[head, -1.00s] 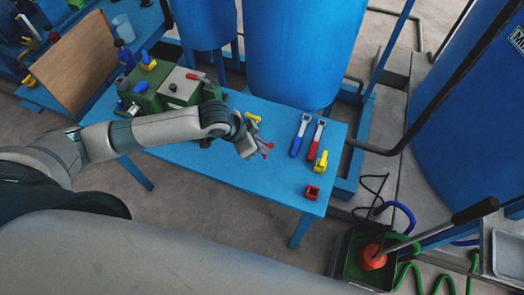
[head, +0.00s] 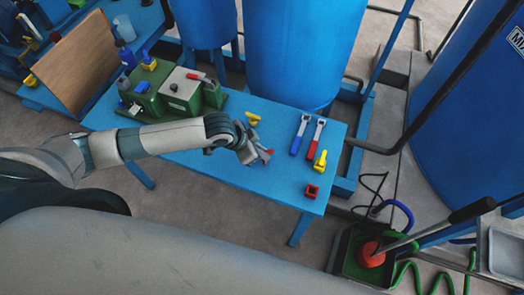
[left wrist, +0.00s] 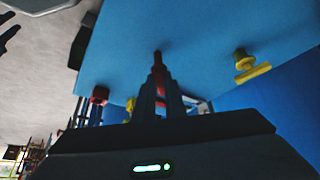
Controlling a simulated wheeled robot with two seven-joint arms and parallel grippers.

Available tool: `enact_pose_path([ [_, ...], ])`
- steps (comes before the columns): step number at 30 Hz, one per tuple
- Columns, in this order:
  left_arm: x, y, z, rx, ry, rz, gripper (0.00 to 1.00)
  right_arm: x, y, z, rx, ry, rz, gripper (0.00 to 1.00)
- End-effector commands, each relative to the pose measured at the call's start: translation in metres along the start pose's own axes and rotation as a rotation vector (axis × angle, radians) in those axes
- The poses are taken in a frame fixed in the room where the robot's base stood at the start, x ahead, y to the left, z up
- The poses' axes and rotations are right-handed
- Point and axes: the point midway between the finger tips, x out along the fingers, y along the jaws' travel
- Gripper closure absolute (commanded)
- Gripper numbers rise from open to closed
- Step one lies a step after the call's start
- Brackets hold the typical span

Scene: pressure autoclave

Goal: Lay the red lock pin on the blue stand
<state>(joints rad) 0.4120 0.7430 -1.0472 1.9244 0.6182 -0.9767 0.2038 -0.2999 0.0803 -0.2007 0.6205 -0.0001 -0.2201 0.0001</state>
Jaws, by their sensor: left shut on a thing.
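My left gripper (head: 262,158) is shut on the red lock pin (head: 268,152), over the front middle of the blue table-like stand (head: 222,165). In the left wrist view the lock pin (left wrist: 158,68) stands out between the two fingers (left wrist: 160,92), its dark tip toward the blue top (left wrist: 200,45). I cannot tell whether the pin touches the top. The fingers hide part of the pin. My right gripper is not in view.
A green machine (head: 178,92) stands on the left of the stand. A yellow piece (head: 253,118) lies behind the gripper. To the right are a blue-handled tool (head: 300,135), a red-handled tool (head: 315,138), a yellow piece (head: 319,160) and a red block (head: 312,191).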

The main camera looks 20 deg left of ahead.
Motion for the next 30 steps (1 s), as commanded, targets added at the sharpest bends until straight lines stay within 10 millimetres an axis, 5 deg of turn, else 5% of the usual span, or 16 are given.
enact_pose_path([
  [1,0.002,0.000,0.001,-0.001,0.000,0.000,1.00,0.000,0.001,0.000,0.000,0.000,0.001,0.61],
  [2,0.001,0.000,0.001,0.000,0.000,0.000,0.83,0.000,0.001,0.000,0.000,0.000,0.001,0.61],
  [4,0.001,0.000,0.001,0.000,0.000,0.000,0.71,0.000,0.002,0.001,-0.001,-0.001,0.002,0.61],
  [19,-0.008,-0.001,-0.001,0.001,0.002,-0.001,0.71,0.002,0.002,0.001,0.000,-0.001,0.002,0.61],
  [30,-0.062,-0.001,0.000,0.003,0.001,-0.002,0.71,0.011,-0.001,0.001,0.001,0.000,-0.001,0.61],
])
